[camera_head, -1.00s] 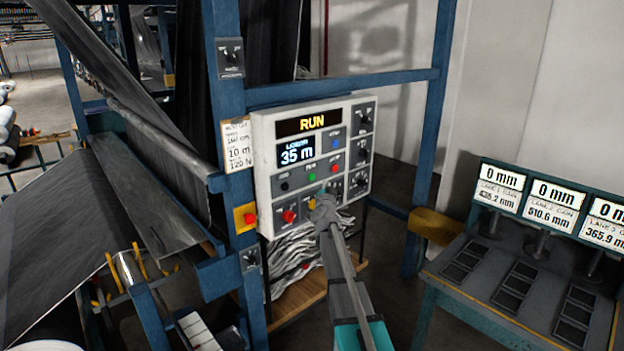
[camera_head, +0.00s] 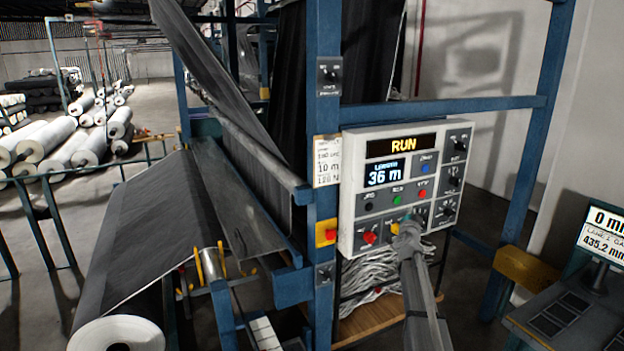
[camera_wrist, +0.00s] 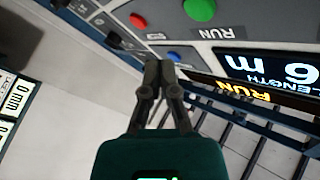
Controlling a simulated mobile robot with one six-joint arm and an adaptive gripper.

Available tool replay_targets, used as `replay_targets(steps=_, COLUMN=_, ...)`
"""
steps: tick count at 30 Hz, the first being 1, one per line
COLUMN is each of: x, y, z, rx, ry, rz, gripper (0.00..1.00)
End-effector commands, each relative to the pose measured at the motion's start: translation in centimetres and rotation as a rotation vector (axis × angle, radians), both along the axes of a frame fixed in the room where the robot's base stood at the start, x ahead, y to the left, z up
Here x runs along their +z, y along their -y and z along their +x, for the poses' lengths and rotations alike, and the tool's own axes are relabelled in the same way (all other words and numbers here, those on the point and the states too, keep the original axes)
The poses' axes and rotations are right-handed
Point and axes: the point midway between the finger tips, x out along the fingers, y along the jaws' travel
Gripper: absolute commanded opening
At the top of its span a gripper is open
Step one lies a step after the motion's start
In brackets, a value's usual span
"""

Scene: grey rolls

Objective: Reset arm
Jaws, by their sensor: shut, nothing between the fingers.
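My gripper (camera_head: 408,232) is in front of the lower part of the control panel (camera_head: 349,213), near its yellow button (camera_head: 395,228). In the wrist view my gripper (camera_wrist: 158,66) has its fingers together with nothing between them. The panel also shows upside down in the wrist view, with a green button (camera_wrist: 199,9), a red button (camera_wrist: 138,20) and a blue button (camera_wrist: 174,56). Its upper display (camera_head: 401,144) reads RUN and its length display (camera_head: 384,173) reads 36 m. I cannot tell whether the fingertips touch the panel.
A blue frame post (camera_head: 324,110) stands left of the panel, with a crossbar (camera_head: 450,109) above. Dark fabric (camera_head: 150,225) runs down to a roll at left. A gauge table (camera_head: 560,322) is at lower right. Several rolls (camera_head: 45,138) lie on the far-left floor.

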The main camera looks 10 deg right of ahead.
Motion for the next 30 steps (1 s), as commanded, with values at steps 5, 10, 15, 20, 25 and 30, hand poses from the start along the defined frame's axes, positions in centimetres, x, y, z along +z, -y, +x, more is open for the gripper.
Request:
replay_targets(steps=5, x=-1.3, y=-2.9, z=-0.6, rx=0.083, ry=-0.065, rz=-0.015, gripper=0.00)
replay_targets(steps=10, x=-4.0, y=-8.0, z=-2.0, rx=0.229, ry=-0.198, rz=-0.044, gripper=0.00)
replay_targets(steps=15, x=-7.7, y=-13.7, z=-4.6, rx=0.391, ry=-0.379, rz=-0.077, gripper=0.00)
replay_targets(steps=20, x=-11.4, y=-18.3, z=-8.2, rx=0.524, ry=-0.568, rz=-0.107, gripper=0.00)
replay_targets(steps=25, x=-15.3, y=-22.2, z=-13.1, rx=0.640, ry=-0.781, rz=-0.135, gripper=0.00)
replay_targets(steps=30, x=-18.9, y=-25.0, z=-18.9, rx=0.727, ry=-1.007, rz=-0.157, gripper=0.00)
